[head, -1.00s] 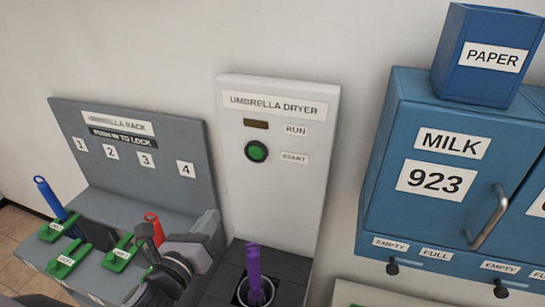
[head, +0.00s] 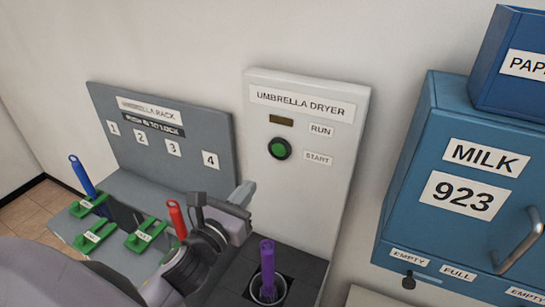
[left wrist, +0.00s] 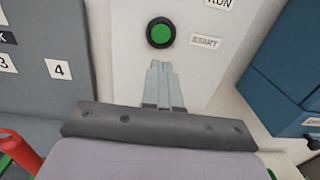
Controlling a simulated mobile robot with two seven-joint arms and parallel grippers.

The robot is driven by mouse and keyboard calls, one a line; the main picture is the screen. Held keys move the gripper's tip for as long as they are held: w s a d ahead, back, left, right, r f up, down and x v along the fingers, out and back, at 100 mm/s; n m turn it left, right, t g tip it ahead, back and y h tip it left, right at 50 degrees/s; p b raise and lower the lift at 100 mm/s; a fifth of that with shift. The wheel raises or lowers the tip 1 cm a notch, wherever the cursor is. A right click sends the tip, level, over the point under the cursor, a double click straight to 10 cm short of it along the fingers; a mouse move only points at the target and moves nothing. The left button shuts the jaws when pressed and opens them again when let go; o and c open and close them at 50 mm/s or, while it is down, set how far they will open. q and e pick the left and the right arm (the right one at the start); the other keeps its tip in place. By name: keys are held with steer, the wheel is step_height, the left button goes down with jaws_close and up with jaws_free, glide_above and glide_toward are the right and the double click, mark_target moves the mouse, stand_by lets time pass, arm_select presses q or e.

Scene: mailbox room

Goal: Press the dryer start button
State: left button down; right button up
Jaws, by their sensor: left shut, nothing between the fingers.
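The green start button (head: 279,148) has a black ring and sits on the white umbrella dryer panel (head: 310,180), left of the START label (head: 318,158). Above it are a dark RUN lamp (head: 281,119) and the RUN label. A purple umbrella (head: 267,268) stands upright in the dryer's round holder below. My left gripper (head: 248,192) is in front of the rack's right side, lower left of the button in the head view. In the left wrist view its shut, empty fingers (left wrist: 163,85) point at the panel just below the button (left wrist: 160,33), apart from it in the picture. My right gripper is not seen.
The grey umbrella rack (head: 170,150) is at left, with a blue umbrella (head: 82,176), a red umbrella (head: 177,219) and green latches. The blue MILK 923 mailbox (head: 465,185) with a handle and a blue PAPER bin (head: 520,65) stand at right. Bare wall lies between dryer and mailbox.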

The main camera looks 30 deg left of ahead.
mark_target(278, 150)
arm_select(q)
steer(key=w, duration=0.6)
steer(key=w+p, duration=0.1)
steer(key=w, duration=0.5)
steer(key=shift+w+a+r, duration=0.2)
steer(key=shift+w, duration=0.05)
